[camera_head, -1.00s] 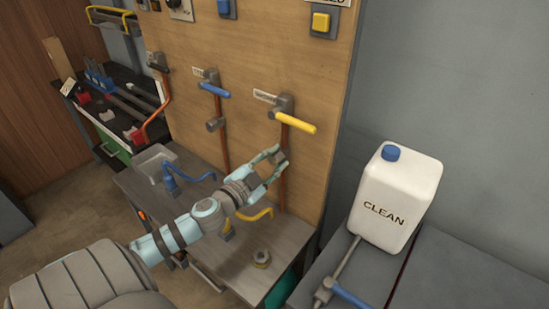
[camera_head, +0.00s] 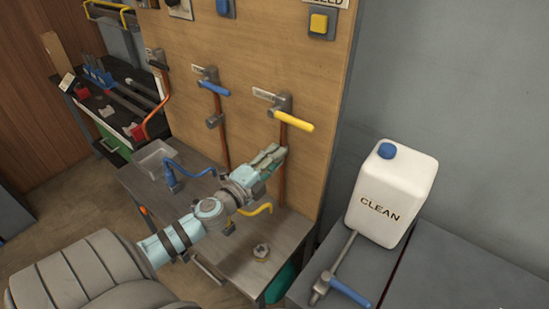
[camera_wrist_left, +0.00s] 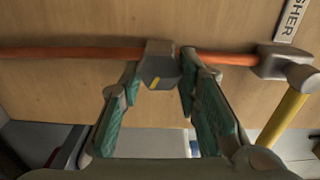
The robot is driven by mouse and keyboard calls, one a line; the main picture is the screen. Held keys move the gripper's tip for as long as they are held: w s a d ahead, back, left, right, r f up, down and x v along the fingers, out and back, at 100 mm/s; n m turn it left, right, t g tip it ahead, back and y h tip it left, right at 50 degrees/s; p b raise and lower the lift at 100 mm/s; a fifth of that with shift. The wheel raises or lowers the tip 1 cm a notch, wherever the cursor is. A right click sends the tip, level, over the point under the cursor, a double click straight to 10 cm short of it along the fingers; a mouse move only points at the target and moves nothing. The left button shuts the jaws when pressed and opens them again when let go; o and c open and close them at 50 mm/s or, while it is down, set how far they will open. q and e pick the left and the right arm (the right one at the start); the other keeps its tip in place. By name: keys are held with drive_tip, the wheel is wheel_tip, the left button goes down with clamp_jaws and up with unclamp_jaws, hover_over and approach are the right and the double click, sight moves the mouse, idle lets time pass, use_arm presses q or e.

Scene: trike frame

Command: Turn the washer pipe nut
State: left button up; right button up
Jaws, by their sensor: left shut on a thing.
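The washer pipe nut (camera_wrist_left: 160,66) is a grey faceted fitting with a small yellow mark, around the orange-brown pipe (camera_wrist_left: 70,54) in the left wrist view. In the head view the pipe (camera_head: 282,185) runs down the wooden panel below the yellow valve handle (camera_head: 293,121). My left gripper (camera_head: 274,154) reaches the pipe there and its fingers hide the nut. In the left wrist view the gripper (camera_wrist_left: 160,74) has one finger on each side of the nut, shut on it. My right gripper is not in view.
The yellow handle (camera_wrist_left: 284,117) sticks out near the gripper's right side in the wrist view. A bench (camera_head: 232,262) with a yellow faucet (camera_head: 256,211), a blue faucet (camera_head: 172,176) and a small round part (camera_head: 261,251) lies below. A white CLEAN jug (camera_head: 393,190) stands right.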

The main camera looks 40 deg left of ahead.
use_arm(q)
drive_tip(key=shift+f+m, duration=0.15)
drive_tip(key=shift+m, duration=0.25)
drive_tip(key=o, duration=1.2)
drive_tip(key=shift+c, duration=0.2)
drive_tip(key=shift+s, duration=0.1)
drive_tip(key=s, duration=1.2)
drive_tip(key=shift+d, duration=0.15)
